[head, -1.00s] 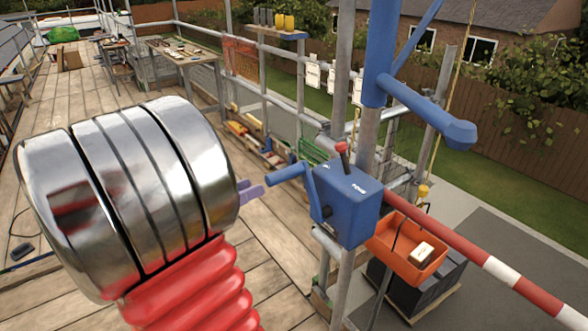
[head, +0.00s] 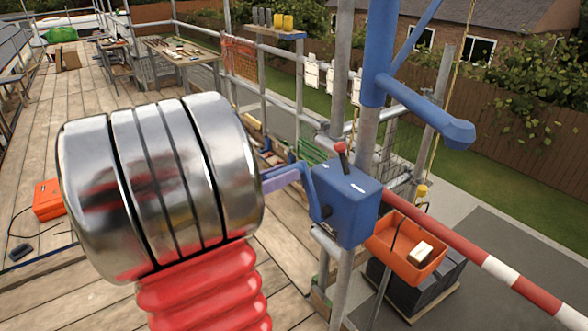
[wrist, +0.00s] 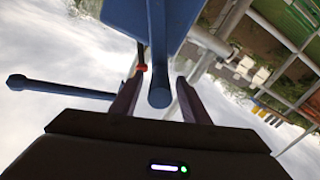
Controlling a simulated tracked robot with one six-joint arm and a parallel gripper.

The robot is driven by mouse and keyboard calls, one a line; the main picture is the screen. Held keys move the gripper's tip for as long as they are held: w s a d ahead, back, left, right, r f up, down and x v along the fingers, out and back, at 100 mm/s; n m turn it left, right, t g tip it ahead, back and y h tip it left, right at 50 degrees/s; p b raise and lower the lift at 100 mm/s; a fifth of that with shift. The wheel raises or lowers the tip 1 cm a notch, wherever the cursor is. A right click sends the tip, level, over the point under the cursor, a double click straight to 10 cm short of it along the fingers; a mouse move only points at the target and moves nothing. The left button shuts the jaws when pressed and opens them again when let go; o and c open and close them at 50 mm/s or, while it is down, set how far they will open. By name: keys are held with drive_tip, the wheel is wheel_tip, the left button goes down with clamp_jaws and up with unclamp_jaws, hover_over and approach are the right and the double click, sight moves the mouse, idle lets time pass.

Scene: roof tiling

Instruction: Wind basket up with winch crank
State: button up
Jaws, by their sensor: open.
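The blue winch box (head: 346,203) is fixed to the scaffold pole, with a red-knobbed lever (head: 341,152) on top. Its blue crank (head: 308,186) is on the left side, and the handle is partly hidden behind my gripper in the head view. My gripper (head: 283,180) is at the crank handle. In the wrist view, the round end of the crank handle (wrist: 159,97) sits between the two open fingers of my gripper (wrist: 157,98), with gaps at both sides. The orange basket (head: 405,262) hangs right of the winch and holds a pale block (head: 421,250).
A red-and-white barrier pole (head: 490,264) slopes down to the right past the basket. Dark stacked blocks (head: 440,280) stand below the basket. An orange case (head: 48,199) lies on the deck at left.

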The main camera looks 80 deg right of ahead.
drive_tip(key=shift+x, duration=2)
drive_tip(key=shift+c, duration=0.2)
clamp_jaws()
